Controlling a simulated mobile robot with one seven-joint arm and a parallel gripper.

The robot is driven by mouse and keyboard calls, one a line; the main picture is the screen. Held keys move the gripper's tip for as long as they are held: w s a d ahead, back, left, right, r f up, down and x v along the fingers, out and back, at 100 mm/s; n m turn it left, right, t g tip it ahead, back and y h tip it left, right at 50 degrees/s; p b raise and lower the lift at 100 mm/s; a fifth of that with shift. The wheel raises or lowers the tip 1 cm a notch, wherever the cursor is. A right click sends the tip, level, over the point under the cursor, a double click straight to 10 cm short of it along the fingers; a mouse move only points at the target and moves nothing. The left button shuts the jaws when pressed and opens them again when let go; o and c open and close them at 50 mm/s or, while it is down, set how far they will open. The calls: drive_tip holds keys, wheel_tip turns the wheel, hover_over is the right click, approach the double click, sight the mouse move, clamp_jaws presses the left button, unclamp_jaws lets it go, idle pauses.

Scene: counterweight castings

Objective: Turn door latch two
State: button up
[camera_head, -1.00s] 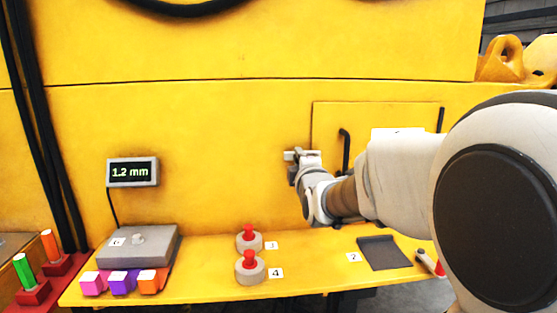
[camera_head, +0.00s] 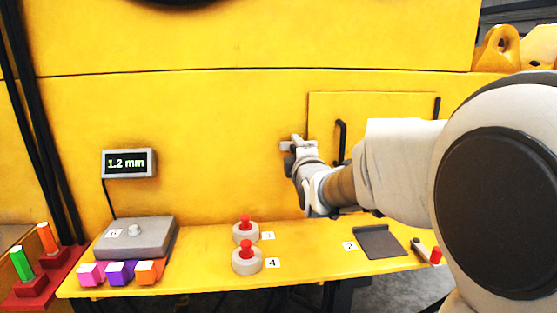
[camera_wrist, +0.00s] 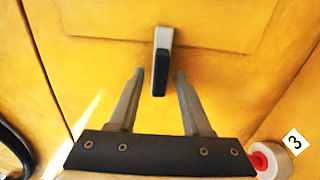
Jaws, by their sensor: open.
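The door latch, a light grey plate with a black lever, shows upright at the upper middle of the wrist view (camera_wrist: 160,62). A small grey part of it shows at the left edge of the door in the head view (camera_head: 285,146). My gripper (camera_wrist: 158,73) is open, with one finger on each side of the black lever's lower end and a gap on both sides. In the head view my gripper (camera_head: 298,147) covers most of the latch. I cannot tell how deep the fingers reach. No number label shows by the latch.
The yellow door (camera_head: 385,110) has a black handle (camera_head: 341,142) right of my gripper. Below, a yellow shelf (camera_head: 205,275) carries two red buttons (camera_head: 245,222) (camera_head: 246,249), a grey box (camera_head: 135,240), coloured blocks (camera_head: 120,272) and a dark plate (camera_head: 378,242). A display (camera_head: 129,163) reads 1.2 mm.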

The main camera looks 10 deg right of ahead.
drive_tip(key=s, duration=1.7)
drive_tip(key=s+d+f+m+g, duration=0.1)
drive_tip(key=s+f+m+g, duration=0.5)
drive_tip(key=s+m, duration=0.3)
drive_tip(key=s+f+m+g, duration=0.6)
drive_tip(key=s+f+m, duration=0.1)
drive_tip(key=s+m, duration=0.2)
wheel_tip(320, 180, up, 22)
drive_tip(key=p, duration=2.2)
drive_tip(key=shift+s, duration=0.3)
drive_tip(key=shift+d, duration=0.1)
